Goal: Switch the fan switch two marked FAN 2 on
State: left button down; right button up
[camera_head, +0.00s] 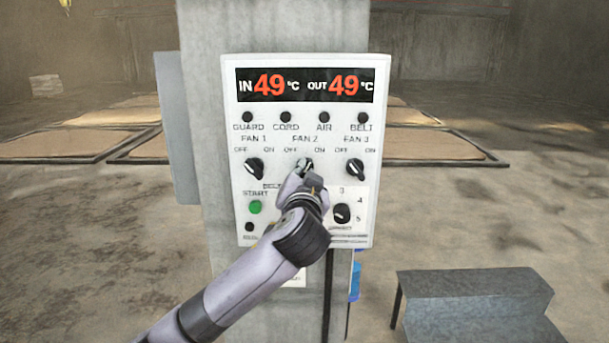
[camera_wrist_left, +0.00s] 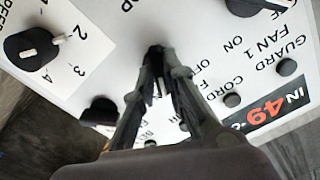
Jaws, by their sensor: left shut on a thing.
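The white control panel (camera_head: 230,130) has a row of three black fan knobs. The FAN 2 switch (camera_head: 306,162) is the middle one, between OFF and ON labels, and is mostly covered by my gripper. My left gripper (camera_head: 308,172) reaches up to it from below, shut on it. In the left wrist view, the fingers of my left gripper (camera_wrist_left: 157,75) converge on this knob against the panel face. Its pointer direction cannot be told clearly. The FAN 1 knob (camera_head: 254,169) is to its left and the FAN 3 knob (camera_head: 356,168) to its right. My right gripper is not in view.
A green START button (camera_head: 255,207) and a numbered black selector knob (camera_head: 342,214) sit lower on the panel, close to my arm. The display (camera_head: 305,85) reads 49 for IN and OUT. Grey steps (camera_head: 475,300) stand at the lower right.

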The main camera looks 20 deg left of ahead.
pick_arm(q)
jog(key=shift+m, duration=1.3)
jog(key=c, duration=1.6)
grip_release()
jog(key=shift+c, duration=0.2)
jog(key=shift+s, duration=0.1)
jog(key=v, duration=1.1)
jog(key=shift+s+d, duration=0.2)
jog(key=shift+s, duration=0.15)
